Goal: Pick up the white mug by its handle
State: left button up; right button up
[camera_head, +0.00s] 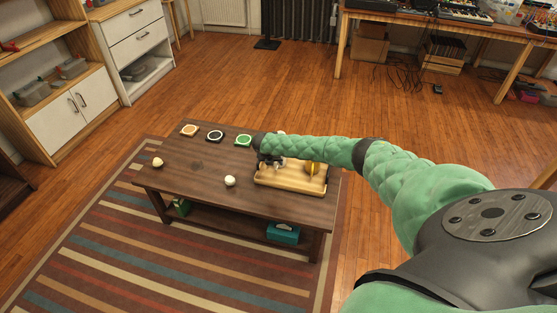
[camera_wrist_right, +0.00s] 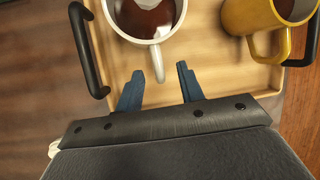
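The white mug (camera_wrist_right: 122,24) stands on the wooden tray (camera_wrist_right: 205,72) in the right wrist view, with dark liquid inside. Its handle (camera_wrist_right: 158,63) points toward my right gripper (camera_wrist_right: 160,71). The two blue fingers are apart, one on each side of the handle's end, with visible gaps. My right gripper is open and holds nothing. In the head view my right gripper (camera_head: 268,161) is small and dark over the left part of the tray (camera_head: 290,184), and my green arm largely hides the white mug. My left gripper is in neither view.
A yellow mug (camera_wrist_right: 251,18) stands right of the white one; it also shows in the head view (camera_head: 312,168). The tray has black handles (camera_wrist_right: 86,50). Coasters (camera_head: 214,136) and pale balls (camera_head: 230,181) lie on the coffee table (camera_head: 190,167), with bare wood between them.

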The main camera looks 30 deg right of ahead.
grip_shut()
jog(key=shift+s, duration=0.1)
dwell(1.3)
